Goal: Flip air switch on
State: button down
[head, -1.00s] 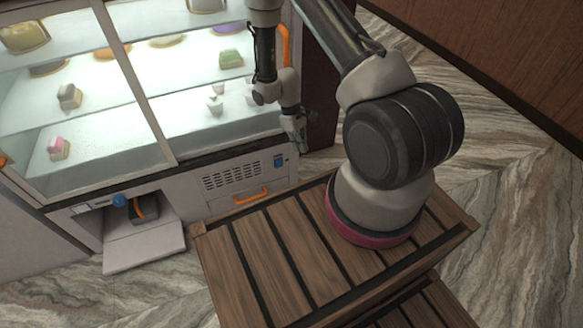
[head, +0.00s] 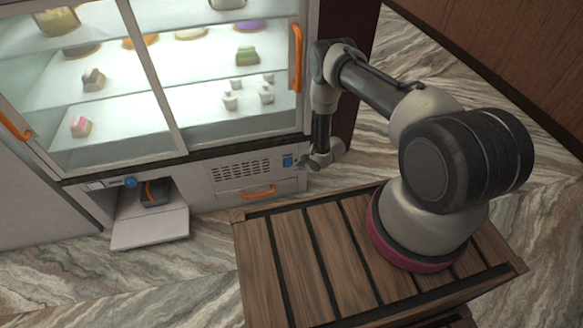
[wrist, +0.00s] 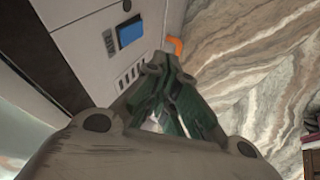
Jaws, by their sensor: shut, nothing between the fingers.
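A blue rectangular switch (head: 287,162) is set in the pale lower front panel of the display counter, right of the vent slots. It also shows in the wrist view as a blue square (wrist: 131,32). I take it for the air switch; I cannot read its position. My gripper (head: 302,163) is close beside it on the right in the head view. In the wrist view my gripper's dark green fingers (wrist: 165,68) are shut and empty, with the switch above and left of the tips. I cannot tell whether they touch the panel.
An orange drawer handle (head: 258,192) is below the vent slots (head: 240,170). A blue knob (head: 130,182) is farther left, by an open flap (head: 150,229). Orange door handles (head: 296,58) stick out above. A slatted wooden crate (head: 300,255) stands in front.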

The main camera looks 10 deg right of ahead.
aim_at(288, 166)
dwell(0.3)
jog(key=shift+w+a+f, duration=0.6)
jog(key=shift+w+f, duration=0.8)
jog(key=shift+f, duration=0.05)
jog(key=shift+w+a+f, duration=0.6)
jog(key=shift+w+f, duration=0.8)
jog(key=shift+f, duration=0.05)
jog(key=shift+w+a+f, duration=0.6)
jog(key=shift+w+f, duration=0.8)
jog(key=shift+f, duration=0.05)
